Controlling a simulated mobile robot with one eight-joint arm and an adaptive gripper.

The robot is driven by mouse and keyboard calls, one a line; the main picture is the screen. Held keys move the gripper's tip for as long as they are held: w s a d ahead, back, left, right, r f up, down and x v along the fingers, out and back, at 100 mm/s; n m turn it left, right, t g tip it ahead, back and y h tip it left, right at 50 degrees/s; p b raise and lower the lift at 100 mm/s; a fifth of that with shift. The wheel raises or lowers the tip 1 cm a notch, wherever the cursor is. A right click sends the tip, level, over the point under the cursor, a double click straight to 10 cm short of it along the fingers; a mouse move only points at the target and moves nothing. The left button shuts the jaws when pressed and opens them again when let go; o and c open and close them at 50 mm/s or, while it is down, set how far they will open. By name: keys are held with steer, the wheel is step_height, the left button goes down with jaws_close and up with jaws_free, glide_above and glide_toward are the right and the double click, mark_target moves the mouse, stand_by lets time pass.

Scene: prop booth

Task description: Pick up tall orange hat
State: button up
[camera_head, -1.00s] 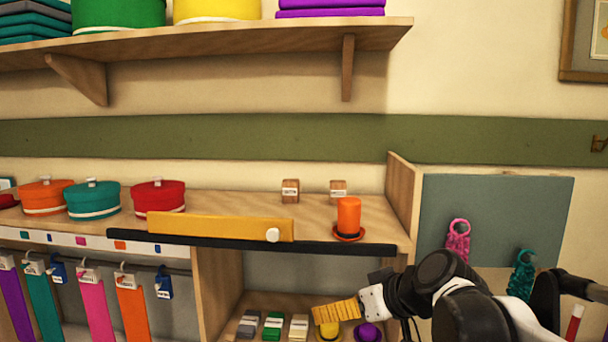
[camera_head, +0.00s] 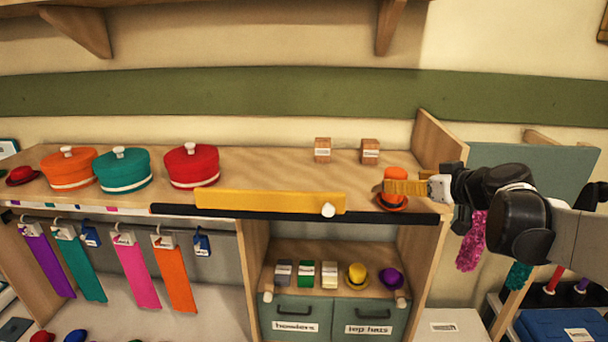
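The tall orange hat (camera_head: 396,173) stands upright on the wooden counter (camera_head: 280,172), at the right end near the front edge. Its brim shows below my gripper and its crown top above. My gripper (camera_head: 394,187) reaches in from the right, level with the middle of the crown. Its yellow ribbed finger overlaps the hat in the picture and hides part of it. Only one finger side shows, so I cannot tell whether it is closed or touching the hat.
Two small wooden blocks (camera_head: 322,150) stand behind the hat. A wooden side panel (camera_head: 437,142) rises to its right. A yellow bar (camera_head: 270,202) runs along the front edge. Round red (camera_head: 192,166), teal and orange boxes stand left. Small hats (camera_head: 357,275) sit on the shelf below.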

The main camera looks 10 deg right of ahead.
steer(key=p+x, duration=0.1)
steer(key=x, duration=0.4)
steer(key=shift+f, duration=0.1)
steer(key=shift+s+a, duration=0.15)
steer(key=shift+s, duration=0.15)
steer(key=shift+c, duration=0.2)
steer(key=c, duration=1)
